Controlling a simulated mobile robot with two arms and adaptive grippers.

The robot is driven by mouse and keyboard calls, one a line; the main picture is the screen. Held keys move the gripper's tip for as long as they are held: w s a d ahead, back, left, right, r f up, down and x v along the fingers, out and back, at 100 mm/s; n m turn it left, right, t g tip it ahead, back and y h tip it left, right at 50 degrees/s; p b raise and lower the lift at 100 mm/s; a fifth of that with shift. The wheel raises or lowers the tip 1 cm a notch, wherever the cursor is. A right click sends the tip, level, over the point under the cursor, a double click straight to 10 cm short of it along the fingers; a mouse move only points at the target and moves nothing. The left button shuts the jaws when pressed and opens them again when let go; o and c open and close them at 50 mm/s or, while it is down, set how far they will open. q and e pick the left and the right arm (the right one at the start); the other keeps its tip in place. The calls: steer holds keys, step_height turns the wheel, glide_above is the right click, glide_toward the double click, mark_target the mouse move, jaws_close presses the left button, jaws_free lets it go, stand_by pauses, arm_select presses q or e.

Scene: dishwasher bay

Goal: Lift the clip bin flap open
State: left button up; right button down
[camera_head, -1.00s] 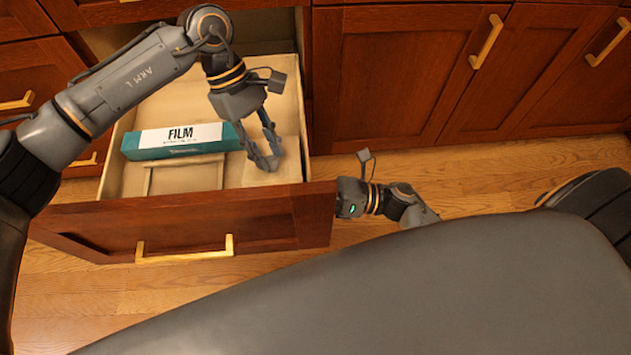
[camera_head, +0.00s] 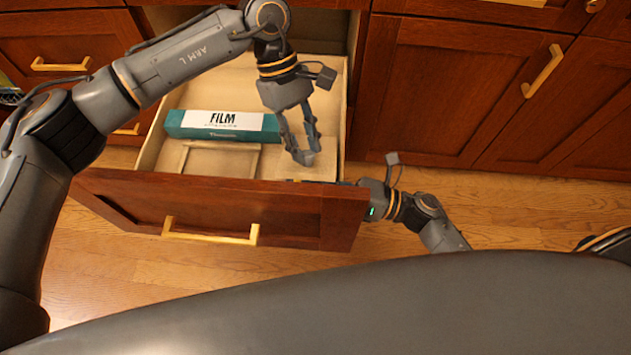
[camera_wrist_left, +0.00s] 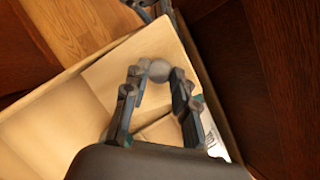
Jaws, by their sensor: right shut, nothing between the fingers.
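The open drawer (camera_head: 205,205) holds a plain pale panel (camera_head: 275,163) in its right part, which may be the clip bin's flap; it looks flat. It also shows in the left wrist view (camera_wrist_left: 110,70). My left gripper (camera_head: 303,157) points down over this panel. A grey rounded shape (camera_wrist_left: 159,70) lies between its fingertips; I cannot tell whether they grip it. My right gripper (camera_head: 325,181) is low at the drawer front's right top corner. Its fingers are shut and empty, partly hidden behind the front's edge.
A teal film box (camera_head: 222,125) lies at the back left of the drawer, behind a shallow pale frame (camera_head: 220,145). Closed cabinet doors (camera_head: 450,90) stand to the right. The wood floor (camera_head: 510,200) right of the drawer is mostly clear.

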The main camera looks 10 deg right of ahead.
arm_select(q)
steer(key=o, duration=0.4)
steer(key=shift+s+f, duration=0.35)
steer(key=shift+f, duration=0.15)
arm_select(e)
steer(key=shift+w+d+r, duration=0.1)
steer(key=shift+w+r, duration=0.2)
steer(key=shift+r, duration=0.25)
arm_select(q)
steer(key=shift+w+r, duration=0.1)
arm_select(e)
steer(key=shift+f, duration=0.1)
